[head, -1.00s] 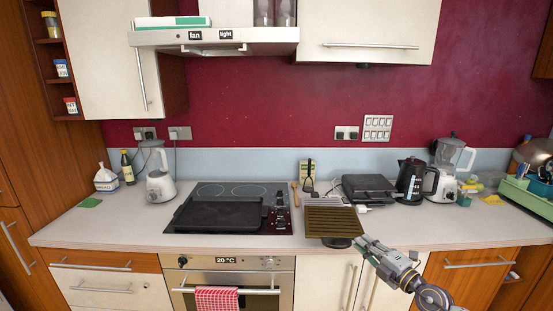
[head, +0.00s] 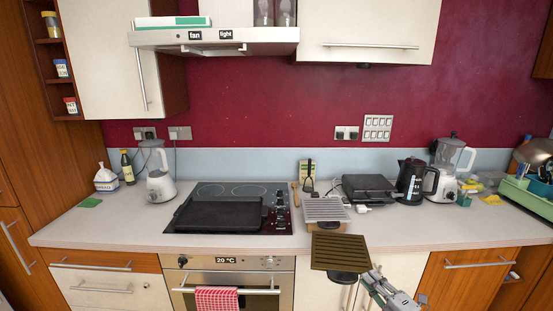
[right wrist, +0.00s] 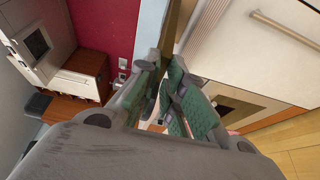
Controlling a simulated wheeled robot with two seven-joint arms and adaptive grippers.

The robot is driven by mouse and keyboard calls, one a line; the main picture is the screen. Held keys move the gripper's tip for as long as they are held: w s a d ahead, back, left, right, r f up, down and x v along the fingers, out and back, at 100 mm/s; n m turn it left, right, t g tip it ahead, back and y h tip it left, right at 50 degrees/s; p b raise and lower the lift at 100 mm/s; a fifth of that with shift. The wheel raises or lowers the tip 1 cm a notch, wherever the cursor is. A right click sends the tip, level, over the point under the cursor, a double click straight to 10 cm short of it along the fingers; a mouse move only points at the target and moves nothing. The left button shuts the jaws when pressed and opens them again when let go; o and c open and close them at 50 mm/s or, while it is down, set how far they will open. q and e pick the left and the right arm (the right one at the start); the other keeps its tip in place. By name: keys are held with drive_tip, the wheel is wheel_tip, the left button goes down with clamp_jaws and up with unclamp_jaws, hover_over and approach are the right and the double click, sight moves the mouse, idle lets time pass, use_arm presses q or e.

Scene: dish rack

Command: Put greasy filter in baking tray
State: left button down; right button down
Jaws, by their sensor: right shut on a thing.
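The greasy filter (head: 340,251), a brown slatted panel, is held by my right gripper (head: 368,277) in front of the counter's front edge. In the right wrist view, the green-padded fingers of the right gripper (right wrist: 166,90) are shut on the brown edge of the filter (right wrist: 178,25). A dark shape shows just under the filter in the head view; I cannot tell what it is. The black baking tray (head: 218,214) lies on the hob, to the left of the filter. My left gripper is in neither view.
A cleaner, light grey slatted filter (head: 326,208) lies on the counter behind the held one. A black grill (head: 370,188), a kettle (head: 411,181) and a blender (head: 450,170) stand to the right. The range hood (head: 215,38) hangs above the hob.

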drive_tip(key=s+d+f+m+h, duration=0.1)
drive_tip(key=s+d+f+h, duration=0.1)
drive_tip(key=s+f, duration=0.55)
drive_tip(key=a+m+t+h, duration=0.1)
drive_tip(key=a+m+h, duration=0.2)
drive_tip(key=a, duration=0.6)
drive_tip(key=shift+s+r+h, duration=0.15)
drive_tip(key=shift+r+h, duration=0.15)
drive_tip(key=shift+h, duration=0.6)
drive_tip(key=shift+a+r, duration=0.1)
drive_tip(key=shift+a, duration=0.05)
idle(0.4)
